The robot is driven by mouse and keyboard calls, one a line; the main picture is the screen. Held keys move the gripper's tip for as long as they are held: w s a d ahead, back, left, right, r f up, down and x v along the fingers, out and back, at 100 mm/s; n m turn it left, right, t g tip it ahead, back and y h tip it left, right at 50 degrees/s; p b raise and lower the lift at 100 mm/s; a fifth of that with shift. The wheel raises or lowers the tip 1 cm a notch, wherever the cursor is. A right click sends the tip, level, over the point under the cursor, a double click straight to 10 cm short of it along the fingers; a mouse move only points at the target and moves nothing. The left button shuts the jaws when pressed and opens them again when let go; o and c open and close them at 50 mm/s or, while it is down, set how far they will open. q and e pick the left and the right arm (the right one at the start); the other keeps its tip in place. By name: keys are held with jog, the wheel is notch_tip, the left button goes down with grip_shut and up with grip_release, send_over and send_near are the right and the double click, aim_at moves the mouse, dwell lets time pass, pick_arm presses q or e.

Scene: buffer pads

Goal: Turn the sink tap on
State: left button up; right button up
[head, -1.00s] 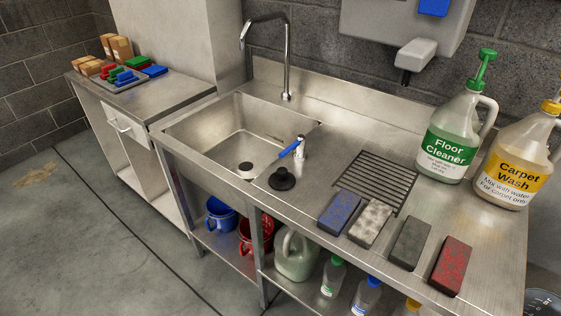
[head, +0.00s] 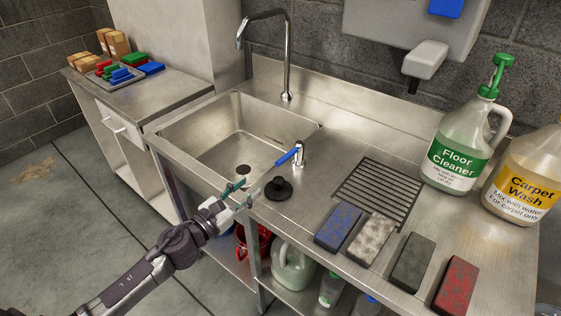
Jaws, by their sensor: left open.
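The sink tap has a tall chrome spout (head: 287,62) that rises behind the steel basin (head: 197,148) and bends over it. A short chrome valve (head: 300,154) with a blue lever (head: 286,158) stands at the basin's right side. The lever points left and down, toward the basin. No water stream shows under the spout. My left gripper (head: 246,186) is open and empty at the basin's front edge, in front of and to the left of the lever and apart from it. My right gripper is out of view.
A black plug (head: 278,188) stands on the counter between my left gripper and the valve. Several scrub pads, such as the blue one (head: 338,227), lie at the front right. A drain grille (head: 377,194) and a floor cleaner jug (head: 455,150) are farther right.

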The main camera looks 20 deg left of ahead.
aim_at(281, 159)
pick_arm(q)
jog(key=shift+w+d+r+m, duration=0.1)
jog(key=shift+w+m, duration=0.15)
jog(key=shift+m, duration=0.15)
jog(key=p+x, duration=0.2)
jog(key=x, duration=1)
jog(key=shift+w+d, duration=0.3)
jog(key=shift+w, duration=0.25)
jog(key=shift+c, duration=0.3)
grip_shut()
